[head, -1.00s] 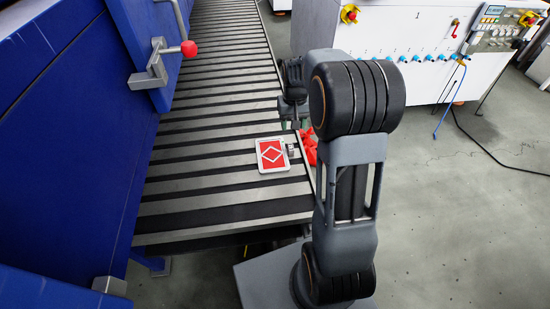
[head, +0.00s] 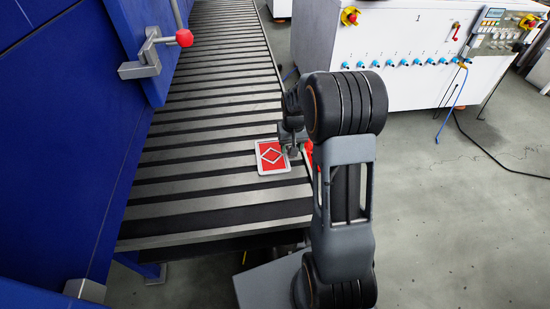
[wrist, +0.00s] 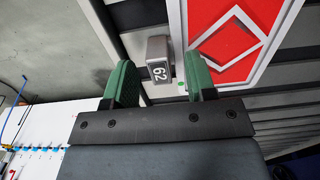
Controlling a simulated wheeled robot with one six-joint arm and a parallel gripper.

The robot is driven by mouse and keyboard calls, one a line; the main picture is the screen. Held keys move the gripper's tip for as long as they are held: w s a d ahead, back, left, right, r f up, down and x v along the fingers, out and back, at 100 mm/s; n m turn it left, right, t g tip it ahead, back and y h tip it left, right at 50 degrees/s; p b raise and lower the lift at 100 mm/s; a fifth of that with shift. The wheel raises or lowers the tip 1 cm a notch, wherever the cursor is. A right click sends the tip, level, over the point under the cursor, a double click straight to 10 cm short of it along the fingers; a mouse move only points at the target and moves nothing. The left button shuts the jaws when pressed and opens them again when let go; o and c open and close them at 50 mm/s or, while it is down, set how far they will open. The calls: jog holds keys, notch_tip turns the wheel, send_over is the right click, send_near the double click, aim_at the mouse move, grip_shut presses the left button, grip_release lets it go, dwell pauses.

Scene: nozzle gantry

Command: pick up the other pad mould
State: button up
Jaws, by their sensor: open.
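A pad mould (head: 270,157), a pale frame with a red face and a white diamond outline, lies flat on the roller conveyor. In the wrist view its red face (wrist: 237,42) fills the upper right, and a grey block marked 62 (wrist: 160,62) stands out from its near edge. My gripper (wrist: 162,78) is open, with one green finger on each side of the block and a gap around it. In the head view my gripper (head: 291,150) is at the mould's right edge, partly hidden by my arm.
The roller conveyor (head: 215,190) runs away from me, with a blue machine (head: 60,140) along its left side. Something red (head: 308,150) shows behind my arm at the conveyor's right edge. A white cabinet (head: 400,80) with blue fittings stands at the right.

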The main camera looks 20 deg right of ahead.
jog(key=shift+f, duration=0.2)
grip_shut()
dwell(0.3)
